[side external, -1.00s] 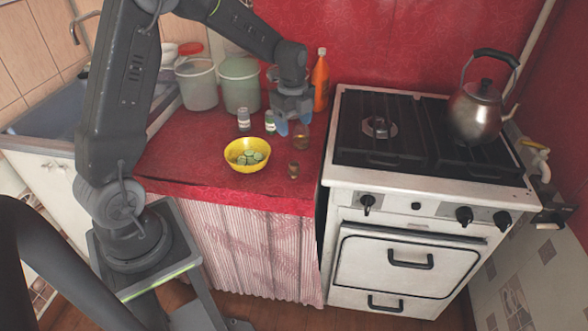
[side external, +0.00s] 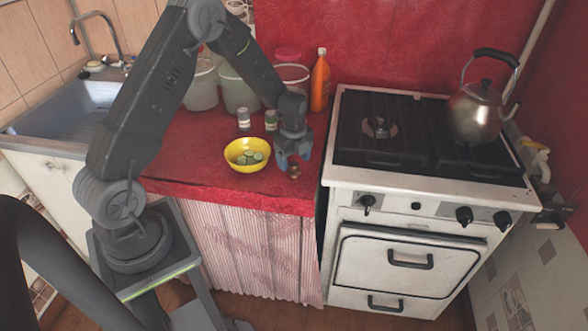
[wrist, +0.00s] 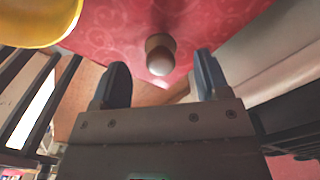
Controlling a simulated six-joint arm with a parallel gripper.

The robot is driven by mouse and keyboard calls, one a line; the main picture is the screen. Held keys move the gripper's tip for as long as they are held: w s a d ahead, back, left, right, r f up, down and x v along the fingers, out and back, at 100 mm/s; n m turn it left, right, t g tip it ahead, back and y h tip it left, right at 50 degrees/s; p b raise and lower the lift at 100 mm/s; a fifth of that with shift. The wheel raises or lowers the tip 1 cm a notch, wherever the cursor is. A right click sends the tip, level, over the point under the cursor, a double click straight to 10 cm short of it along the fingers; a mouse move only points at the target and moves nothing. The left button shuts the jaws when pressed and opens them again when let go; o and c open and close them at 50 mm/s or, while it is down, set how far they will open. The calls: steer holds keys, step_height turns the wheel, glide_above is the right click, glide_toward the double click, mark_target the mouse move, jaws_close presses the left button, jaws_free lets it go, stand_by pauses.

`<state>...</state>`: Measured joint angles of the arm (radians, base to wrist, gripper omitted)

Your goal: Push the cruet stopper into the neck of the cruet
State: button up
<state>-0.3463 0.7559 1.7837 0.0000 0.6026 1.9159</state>
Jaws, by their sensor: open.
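The cruet stopper (side external: 294,171), a small brown piece with a rounded pale knob, stands on the red counter near its front right. In the wrist view the stopper (wrist: 159,56) lies ahead of and between the two fingers. My gripper (side external: 291,159) is open and empty, low over the counter at the stopper. The fingers do not appear closed on it; whether they touch it I cannot tell. The brownish cruet is hidden behind my gripper in the side view and does not show in the wrist view.
A yellow bowl (side external: 247,166) with green slices stands close left of my gripper. Two small jars (side external: 244,119) stand behind the bowl. An orange bottle (side external: 319,82) and several buckets (side external: 240,88) line the back. The stove (side external: 430,200) with a kettle (side external: 477,112) borders the right side.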

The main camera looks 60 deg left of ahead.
mark_target(294, 163)
steer(key=shift+f, duration=1.55)
steer(key=shift+c, duration=0.2)
steer(key=c, duration=1)
steer(key=shift+o, duration=0.2)
steer(key=shift+r, duration=0.15)
step_height(294, 163, up, 4)
steer(key=shift+r, duration=0.1)
steer(key=s+a+r, duration=0.6)
steer(key=s+a, duration=0.2)
steer(key=shift+s+a+r, duration=0.15)
steer(key=shift+r, duration=0.15)
